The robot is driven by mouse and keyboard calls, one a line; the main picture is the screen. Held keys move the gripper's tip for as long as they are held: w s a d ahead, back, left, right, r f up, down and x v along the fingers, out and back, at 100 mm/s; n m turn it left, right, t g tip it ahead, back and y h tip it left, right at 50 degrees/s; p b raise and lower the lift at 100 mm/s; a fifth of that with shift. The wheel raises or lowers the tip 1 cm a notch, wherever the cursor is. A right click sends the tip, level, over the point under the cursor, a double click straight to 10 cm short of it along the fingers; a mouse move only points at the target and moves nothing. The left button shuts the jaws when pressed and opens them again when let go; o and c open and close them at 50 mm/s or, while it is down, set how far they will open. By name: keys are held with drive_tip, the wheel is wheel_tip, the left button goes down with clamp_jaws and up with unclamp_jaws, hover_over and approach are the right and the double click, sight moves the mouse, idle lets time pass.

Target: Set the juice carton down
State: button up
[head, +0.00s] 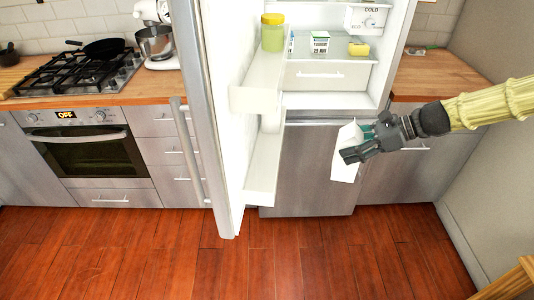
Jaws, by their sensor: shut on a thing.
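My gripper (357,147) reaches in from the right in the head view and is shut on a white juice carton (345,170). The carton is held tilted in the air in front of the fridge's lower steel front (308,165). A small green part shows at its upper end by my fingers. My fingers hide part of the carton. The fridge (326,78) stands open above and to the left of the gripper, with a glass shelf (338,47) inside.
The open fridge door (208,120) with its bins (258,85) stands left of the gripper. A jar (272,33) is in the top door bin. A small carton (320,42) and a yellow item (358,49) are on the shelf. The right wooden counter (435,74) is largely clear.

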sight(358, 134)
drive_tip(key=shift+n+g, duration=0.5)
drive_tip(key=shift+n, duration=0.1)
drive_tip(key=r, duration=0.6)
drive_tip(key=shift+s+d, duration=0.35)
drive_tip(key=shift+s, duration=0.05)
drive_tip(key=shift+w+a+f+p, duration=0.65)
drive_tip(key=shift+a+f+p, duration=0.65)
drive_tip(key=shift+a, duration=2.9)
drive_tip(key=shift+w+a+f+p, duration=0.8)
drive_tip(key=shift+a+p, duration=0.65)
drive_tip(key=shift+a, duration=2.7)
drive_tip(key=shift+w+a+f+p, duration=0.5)
drive_tip(key=shift+a+f+p, duration=0.85)
drive_tip(key=shift+a, duration=2.85)
drive_tip(key=shift+d+f+p, duration=0.1)
drive_tip(key=shift+f+p, duration=0.25)
drive_tip(key=shift+f, duration=0.45)
